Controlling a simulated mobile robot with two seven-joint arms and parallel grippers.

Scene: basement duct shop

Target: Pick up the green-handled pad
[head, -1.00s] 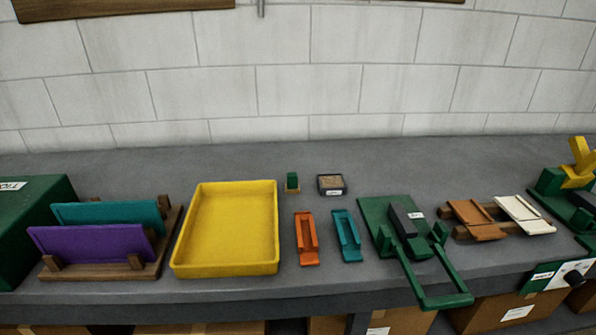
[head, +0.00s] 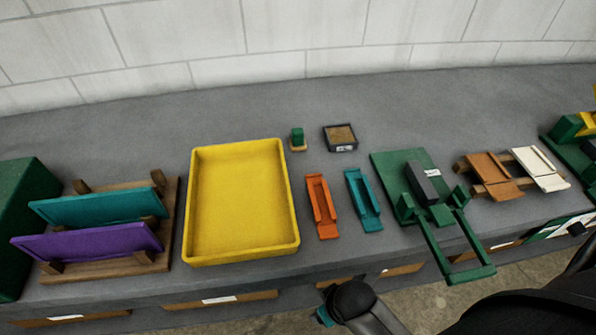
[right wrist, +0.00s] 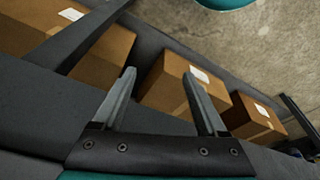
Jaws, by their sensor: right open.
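The green-handled pad (head: 298,138) is a small block with a green top and a tan base, standing near the back of the grey bench in the head view. It is left of a small dark tray with a brown surface (head: 341,137). My right gripper (right wrist: 163,95) is open and empty in the right wrist view, with cardboard boxes beyond its fingers. In the head view part of my right arm shows at the bottom right, in front of the bench and well short of the pad. My left gripper is not in view.
A yellow tray (head: 291,205) is left of the pad. Orange (head: 322,207) and teal (head: 364,200) holders lie in front of it. A green fixture (head: 388,163) stands to the right, a wooden rack (head: 166,225) with purple and teal panels at left. The bench behind the pad is clear.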

